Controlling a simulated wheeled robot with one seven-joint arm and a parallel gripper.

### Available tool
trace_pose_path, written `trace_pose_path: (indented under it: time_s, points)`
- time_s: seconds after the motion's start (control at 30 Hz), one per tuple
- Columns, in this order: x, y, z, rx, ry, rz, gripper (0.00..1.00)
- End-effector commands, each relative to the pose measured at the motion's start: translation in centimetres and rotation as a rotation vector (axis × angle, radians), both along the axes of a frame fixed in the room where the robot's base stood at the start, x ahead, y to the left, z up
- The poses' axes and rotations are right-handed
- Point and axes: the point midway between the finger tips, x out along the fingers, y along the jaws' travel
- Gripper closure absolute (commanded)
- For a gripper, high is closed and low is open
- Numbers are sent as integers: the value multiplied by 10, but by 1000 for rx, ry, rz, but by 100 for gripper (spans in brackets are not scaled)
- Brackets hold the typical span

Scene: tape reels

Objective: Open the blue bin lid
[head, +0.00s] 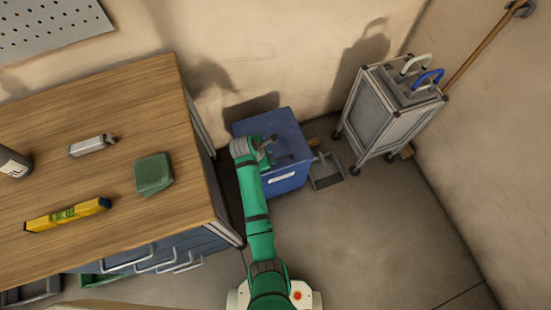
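The blue bin (293,172) stands on the floor beside the right end of the workbench, close to the wall. A pale label shows on its front. Its blue lid (282,121) looks shut and lies flat on top. My green arm reaches up from the bottom of the head view, over the left side of the bin. My grey gripper (276,153) is above or at the lid's front part. I cannot tell whether it touches the lid. Its fingers are small and partly hidden by my wrist, so their opening is unclear.
A dustpan (325,171) lies right of the bin. A grey cart (388,112) stands farther right. Floor at lower right is clear.

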Motion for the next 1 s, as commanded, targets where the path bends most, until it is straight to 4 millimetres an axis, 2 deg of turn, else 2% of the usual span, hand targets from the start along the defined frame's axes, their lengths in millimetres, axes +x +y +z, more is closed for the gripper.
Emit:
trace_pose_path:
  time_s: [0.2,0.4,0.63,0.9,0.97,1.0]
  points:
    - [12,-12,-37,-1,2,-2,70]
    - [21,-20,-62,1,-1,-2,70]
    - [26,-24,-74,1,-2,-2,70]
    - [26,-24,-75,1,-2,-2,70]
    - [26,-24,-75,1,-2,-2,82]
    - [26,-24,-75,1,-2,-2,92]
